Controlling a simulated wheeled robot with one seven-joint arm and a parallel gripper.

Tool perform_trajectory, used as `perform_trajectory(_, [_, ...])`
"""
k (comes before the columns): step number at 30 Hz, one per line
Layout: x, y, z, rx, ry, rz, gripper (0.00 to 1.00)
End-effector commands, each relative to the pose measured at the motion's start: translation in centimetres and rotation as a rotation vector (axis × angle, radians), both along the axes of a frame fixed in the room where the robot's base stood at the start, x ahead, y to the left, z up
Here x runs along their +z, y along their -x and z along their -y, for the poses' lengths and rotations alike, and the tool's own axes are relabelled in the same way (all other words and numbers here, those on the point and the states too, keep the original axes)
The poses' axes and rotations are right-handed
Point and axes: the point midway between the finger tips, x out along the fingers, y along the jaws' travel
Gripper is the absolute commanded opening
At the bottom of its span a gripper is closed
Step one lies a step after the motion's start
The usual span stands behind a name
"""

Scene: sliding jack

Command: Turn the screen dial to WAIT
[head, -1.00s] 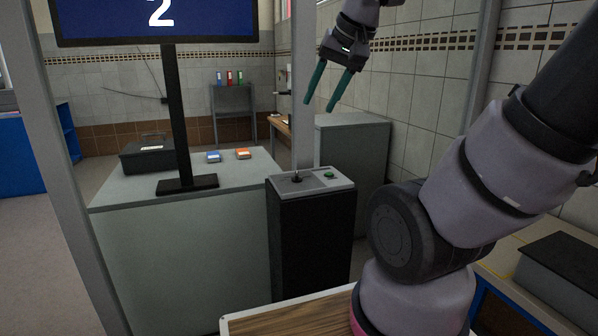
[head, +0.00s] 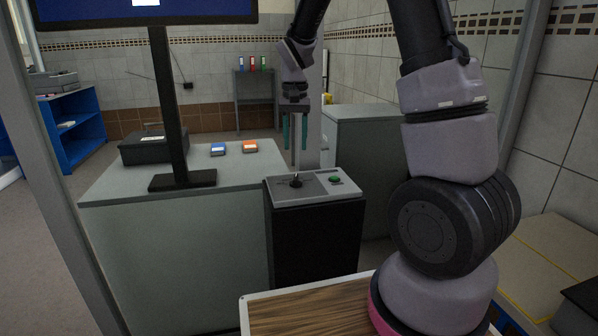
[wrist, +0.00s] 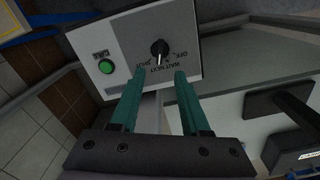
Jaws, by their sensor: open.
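The dial (head: 296,181) is a small black knob on the grey top panel (head: 318,182) of a black pedestal. In the wrist view the dial (wrist: 159,47) has the words OFF, WAIT, NEXT and what looks like SHUT around it, upside down. Its narrow end points down in that view, towards the middle words; I cannot tell exactly which. My gripper (head: 295,150) is open and empty, its two green fingers pointing down above the dial. In the wrist view my gripper's fingertips (wrist: 160,72) lie just below the dial, apart from it. The screen (head: 140,10) is blue and mostly cut off.
A green button (head: 335,180) sits on the same panel, right of the dial. A grey post stands close behind the panel. The screen's black stand (head: 183,181) is on a grey counter at left, with a black box (head: 153,148) and blue and orange items.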

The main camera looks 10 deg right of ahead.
Motion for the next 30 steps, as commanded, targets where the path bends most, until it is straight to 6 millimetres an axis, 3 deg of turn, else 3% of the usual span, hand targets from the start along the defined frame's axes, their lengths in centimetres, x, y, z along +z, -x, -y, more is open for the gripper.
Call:
perform_trajectory(15, [-8.6,0.1,0.0,-0.001,-0.001,-0.003,0.46])
perform_trajectory(21, [-10.1,0.1,0.0,0.0,-0.001,-0.001,0.46])
perform_trajectory(29, [-10.3,0.1,0.0,0.0,-0.002,0.001,0.46])
perform_trajectory(30, [-10.3,0.1,0.0,0.0,-0.001,0.0,0.42])
